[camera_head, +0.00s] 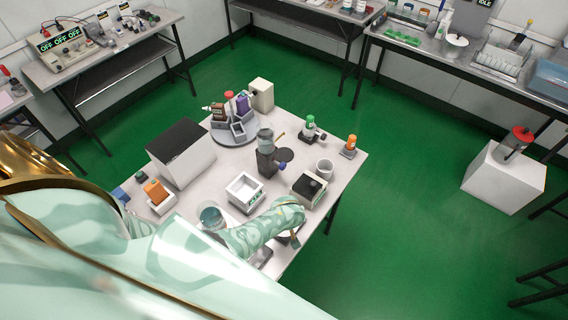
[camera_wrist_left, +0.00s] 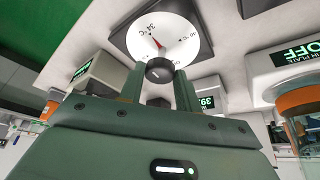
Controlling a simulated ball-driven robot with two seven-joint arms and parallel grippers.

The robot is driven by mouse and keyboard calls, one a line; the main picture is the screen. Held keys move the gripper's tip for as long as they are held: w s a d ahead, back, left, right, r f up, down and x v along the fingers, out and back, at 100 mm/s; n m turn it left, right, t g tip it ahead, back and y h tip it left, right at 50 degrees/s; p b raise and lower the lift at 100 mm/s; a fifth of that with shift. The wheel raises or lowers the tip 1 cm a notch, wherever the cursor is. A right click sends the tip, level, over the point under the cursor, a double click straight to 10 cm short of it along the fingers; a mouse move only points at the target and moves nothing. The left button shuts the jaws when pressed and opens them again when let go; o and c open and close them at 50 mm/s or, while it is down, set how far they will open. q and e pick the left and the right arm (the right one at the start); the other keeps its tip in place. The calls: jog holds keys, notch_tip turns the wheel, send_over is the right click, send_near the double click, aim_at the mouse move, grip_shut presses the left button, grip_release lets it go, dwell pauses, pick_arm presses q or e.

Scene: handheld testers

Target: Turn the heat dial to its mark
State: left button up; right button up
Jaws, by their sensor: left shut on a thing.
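The heat dial (camera_wrist_left: 190,38) has a round white face on a dark square plate in the left wrist view. Its red pointer lies close to a small triangular mark near the printed 34 °C. My left gripper (camera_wrist_left: 160,82) has its two fingers on either side of the dark dial knob (camera_wrist_left: 159,70) and is shut on it. In the head view my left gripper (camera_head: 293,236) is at the table's front right edge, and the arm hides most of the dial. My right gripper is in neither view.
A stirrer plate with a dark top (camera_head: 309,188), a white cup (camera_head: 325,168) and a white open-topped box (camera_head: 244,193) stand close beyond the arm. A glass beaker (camera_head: 211,216) stands to its left. Green floor (camera_head: 420,230) lies open to the right.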

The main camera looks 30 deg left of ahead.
pick_arm(q)
jog(key=shift+n, duration=0.3)
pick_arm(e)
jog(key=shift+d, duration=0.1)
pick_arm(q)
jog(key=o, duration=1)
jog(key=shift+w, duration=0.1)
jog(key=shift+c, duration=0.2)
